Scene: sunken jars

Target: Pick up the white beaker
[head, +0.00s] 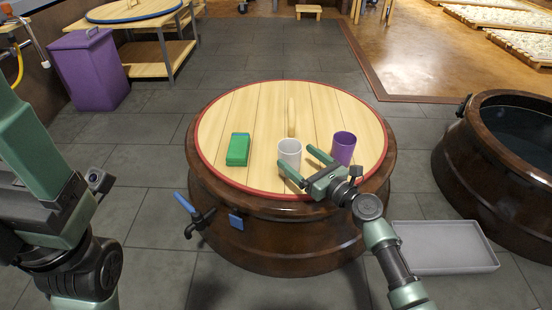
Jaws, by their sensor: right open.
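The white beaker (289,151) stands upright on the round wooden lid (240,110) of a large brown jar, near the lid's front. My right gripper (294,158) is open. Its fingertips are at the beaker, one low at its front left and one at its right, with the beaker appearing to lie between them. I cannot tell whether the fingers touch it. My left arm shows at the left edge, but its gripper is out of view.
A purple cup (343,148) stands close to the right of my right gripper. A green box (238,150) lies left of the beaker. The lid has a wooden handle bar (291,117) behind the beaker. An open jar (515,130) and grey tray (445,247) are at right.

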